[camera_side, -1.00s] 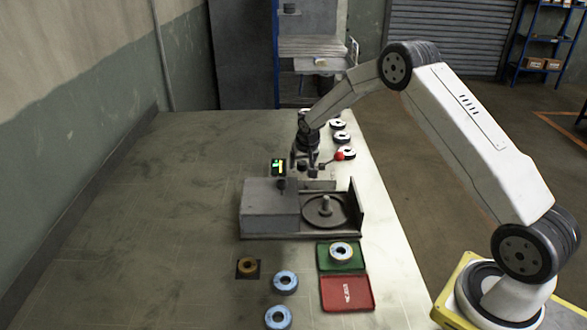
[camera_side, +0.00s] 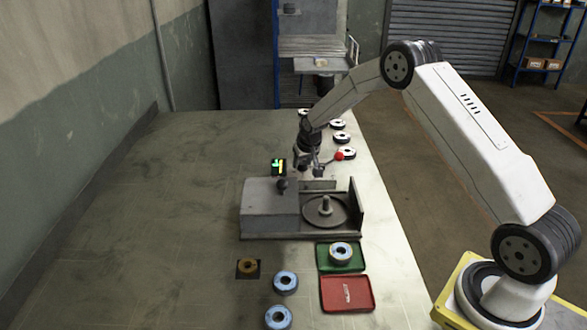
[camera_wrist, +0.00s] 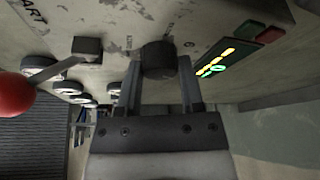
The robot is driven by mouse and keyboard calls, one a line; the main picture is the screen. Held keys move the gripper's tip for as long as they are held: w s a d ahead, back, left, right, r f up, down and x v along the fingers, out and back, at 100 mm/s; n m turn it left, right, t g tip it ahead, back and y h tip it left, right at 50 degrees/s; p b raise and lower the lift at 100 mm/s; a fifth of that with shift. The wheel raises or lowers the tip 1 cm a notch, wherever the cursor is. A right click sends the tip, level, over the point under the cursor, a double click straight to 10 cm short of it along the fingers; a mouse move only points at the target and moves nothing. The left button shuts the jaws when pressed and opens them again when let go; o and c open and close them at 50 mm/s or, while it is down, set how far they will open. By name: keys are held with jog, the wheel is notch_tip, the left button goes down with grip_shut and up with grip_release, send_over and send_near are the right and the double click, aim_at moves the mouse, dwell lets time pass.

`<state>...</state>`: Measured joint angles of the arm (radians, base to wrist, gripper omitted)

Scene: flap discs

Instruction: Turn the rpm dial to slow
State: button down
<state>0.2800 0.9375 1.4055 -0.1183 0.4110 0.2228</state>
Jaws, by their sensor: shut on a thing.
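The dial, a dark round knob (camera_wrist: 158,58), stands on the machine's worn grey panel in the wrist view. My gripper (camera_wrist: 159,76) has one finger on each side of it and is shut on it. The way the dial points is hard to make out. In the side view my gripper (camera_side: 303,163) is at the machine's far side, and the dial cannot be made out there. A small lit display (camera_wrist: 215,62) with yellow and green marks is right of the dial; it also shows in the side view (camera_side: 278,167).
A lever with a red ball (camera_wrist: 14,94) sticks out left of the dial; its ball shows in the side view (camera_side: 340,156). The machine (camera_side: 270,211) has a round plate (camera_side: 318,218). Several discs lie behind; a green tray (camera_side: 329,265) and red tray (camera_side: 347,294) lie in front.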

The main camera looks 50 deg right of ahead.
jog(key=shift+d+n+y, duration=0.1)
jog(key=shift+n+y, duration=0.5)
jog(key=shift+n, duration=0.95)
jog(key=shift+d+n+y, duration=0.1)
jog(key=shift+n+y, duration=0.5)
jog(key=shift+n, duration=0.95)
jog(key=shift+n+g+y, duration=0.15)
jog(key=shift+n+y, duration=0.35)
jog(key=shift+n, duration=0.95)
jog(key=shift+n+g+y, duration=0.15)
jog(key=shift+n+y, duration=0.35)
jog(key=shift+n, duration=0.95)
jog(key=shift+c, duration=1.1)
grip_release()
jog(key=shift+r, duration=0.1)
jog(key=v, duration=0.7)
jog(key=shift+d+r, duration=0.2)
jog(key=shift+r, duration=0.05)
jog(key=shift+s, duration=0.15)
